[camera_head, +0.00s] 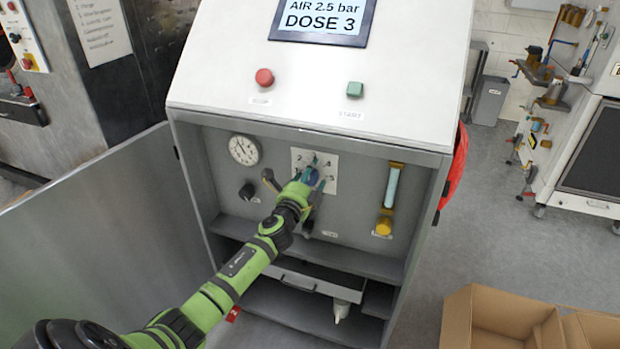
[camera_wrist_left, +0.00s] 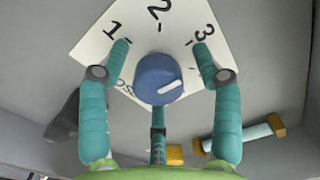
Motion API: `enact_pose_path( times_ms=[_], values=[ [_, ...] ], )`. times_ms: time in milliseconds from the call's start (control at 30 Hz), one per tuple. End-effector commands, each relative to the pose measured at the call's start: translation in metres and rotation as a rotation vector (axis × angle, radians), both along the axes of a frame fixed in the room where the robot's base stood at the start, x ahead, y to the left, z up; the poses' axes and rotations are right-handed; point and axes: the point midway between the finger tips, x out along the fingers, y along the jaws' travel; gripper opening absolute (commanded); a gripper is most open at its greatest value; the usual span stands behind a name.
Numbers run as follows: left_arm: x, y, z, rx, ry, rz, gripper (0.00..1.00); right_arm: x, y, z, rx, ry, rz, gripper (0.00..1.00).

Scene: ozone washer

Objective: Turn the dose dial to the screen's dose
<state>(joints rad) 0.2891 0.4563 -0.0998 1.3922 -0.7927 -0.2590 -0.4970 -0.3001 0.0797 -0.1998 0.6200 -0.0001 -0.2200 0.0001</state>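The screen (camera_head: 325,18) on top of the washer reads "AIR 2.5 bar" and "DOSE 3". The blue dose dial (camera_wrist_left: 158,78) sits on a white numbered plate (camera_head: 328,182) on the front panel. In the left wrist view, 1, 2 and 3 show on the plate; other marks are hidden. The dial's white pointer line aims right and slightly up, below the 3. My left gripper (camera_wrist_left: 162,52) is open, with teal fingers at both sides of the dial and a third below; gaps show beside the dial. In the head view it covers much of the dial. My right gripper is out of view.
A pressure gauge (camera_head: 244,150), a black knob (camera_head: 246,191) and a flow tube (camera_head: 391,190) with a yellow base share the recessed panel. Red (camera_head: 264,77) and green (camera_head: 355,89) buttons are on the sloped top. An open door (camera_head: 100,240) stands at left; a cardboard box (camera_head: 480,310) is at lower right.

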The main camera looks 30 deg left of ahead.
Motion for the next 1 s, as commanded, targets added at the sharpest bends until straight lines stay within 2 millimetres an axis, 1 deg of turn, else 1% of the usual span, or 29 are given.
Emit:
enact_pose_path(
  times_ms=[267,367,433,567,800,900,1000],
  values=[
    [-0.001,-0.001,-0.002,-0.001,0.003,0.0,0.66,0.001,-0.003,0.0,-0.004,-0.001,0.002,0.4],
    [-0.006,-0.002,-0.003,0.0,0.003,-0.001,0.66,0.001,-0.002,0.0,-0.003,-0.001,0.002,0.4],
    [-0.013,-0.003,-0.003,0.001,0.004,0.0,0.66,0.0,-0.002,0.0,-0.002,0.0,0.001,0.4],
    [-0.034,-0.009,-0.003,0.001,0.006,-0.003,0.66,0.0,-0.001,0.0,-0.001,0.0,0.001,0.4],
    [-0.082,-0.02,-0.003,0.0,0.006,-0.002,0.66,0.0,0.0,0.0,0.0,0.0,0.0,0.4],
    [-0.097,-0.024,-0.003,-0.001,0.004,-0.001,0.66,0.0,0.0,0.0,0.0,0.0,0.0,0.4],
    [-0.108,-0.027,-0.003,-0.002,0.004,-0.001,0.66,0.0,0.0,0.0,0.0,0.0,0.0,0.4]
  ],
)
